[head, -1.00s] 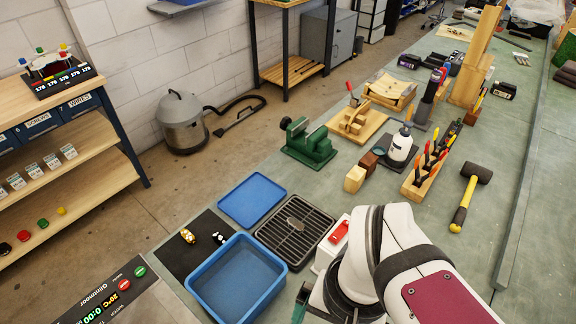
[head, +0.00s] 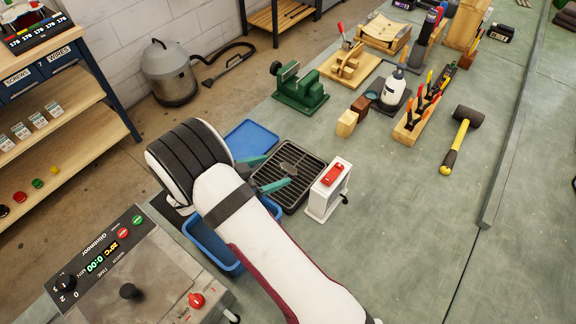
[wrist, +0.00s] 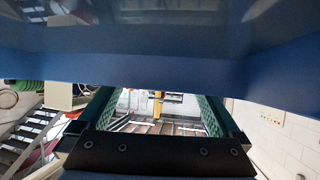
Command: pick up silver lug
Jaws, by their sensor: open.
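My gripper (head: 279,170) is open in the head view, its two teal fingers spread and pointing right over the left part of a black slotted grate. A small grey oval piece (head: 288,168) shows on the grate close to the fingertips; I cannot tell if it is the silver lug, or if it lies between the fingers. In the wrist view my gripper (wrist: 165,97) has green pads standing wide apart with nothing held between them. No other silver lug can be made out.
The black grate (head: 312,188) lies between a blue tray (head: 252,137) and a white box with a red switch (head: 328,192). The blue bin (head: 208,243) is under my arm. A control panel (head: 105,250) stands at front left. A green vise (head: 299,91) is behind.

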